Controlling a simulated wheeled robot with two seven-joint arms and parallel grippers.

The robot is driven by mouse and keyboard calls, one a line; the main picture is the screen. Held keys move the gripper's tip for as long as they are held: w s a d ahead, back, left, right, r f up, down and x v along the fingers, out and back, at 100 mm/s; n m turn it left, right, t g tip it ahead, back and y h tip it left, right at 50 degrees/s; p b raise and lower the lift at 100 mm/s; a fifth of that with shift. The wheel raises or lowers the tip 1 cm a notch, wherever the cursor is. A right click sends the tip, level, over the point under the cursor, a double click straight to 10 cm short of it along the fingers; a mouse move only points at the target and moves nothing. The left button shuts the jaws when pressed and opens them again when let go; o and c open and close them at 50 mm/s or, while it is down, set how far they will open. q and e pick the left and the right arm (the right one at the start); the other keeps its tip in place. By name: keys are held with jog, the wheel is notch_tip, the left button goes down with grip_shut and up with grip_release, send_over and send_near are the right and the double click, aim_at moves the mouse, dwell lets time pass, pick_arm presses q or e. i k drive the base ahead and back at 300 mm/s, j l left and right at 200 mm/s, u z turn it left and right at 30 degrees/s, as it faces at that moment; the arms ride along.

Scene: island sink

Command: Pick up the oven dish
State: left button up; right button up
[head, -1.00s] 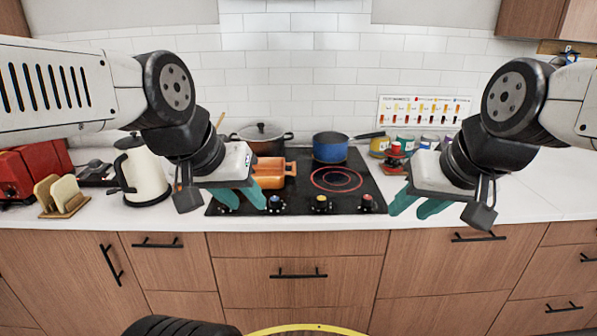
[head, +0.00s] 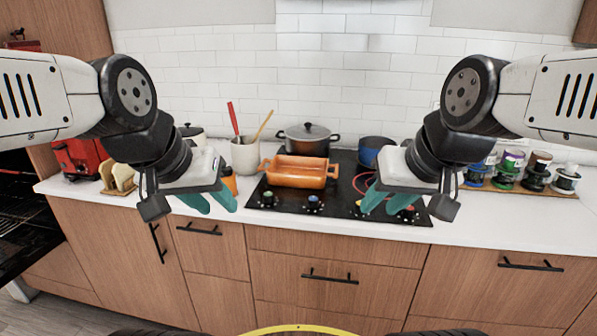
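The oven dish (head: 297,173) is an orange rectangular dish with a handle at each end. It sits on the front left part of the black cooktop (head: 343,204), between my two grippers. My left gripper (head: 212,204) is to the left of the dish, in front of the counter, with its teal fingers a little apart and nothing between them. My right gripper (head: 383,202) is to the right of the dish, in front of the cooktop, its teal fingers also apart and empty. Neither gripper touches the dish.
A black lidded pot (head: 308,139) stands behind the dish, and a blue pan (head: 374,150) stands behind my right gripper. A utensil crock (head: 244,154) is left of the dish. Jars (head: 507,170) stand at the right. The front counter edge runs below the grippers.

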aim_at(292, 170)
jog(key=i+j+z, duration=0.3)
jog(key=i+z, duration=0.15)
jog(key=i+j+z, duration=0.4)
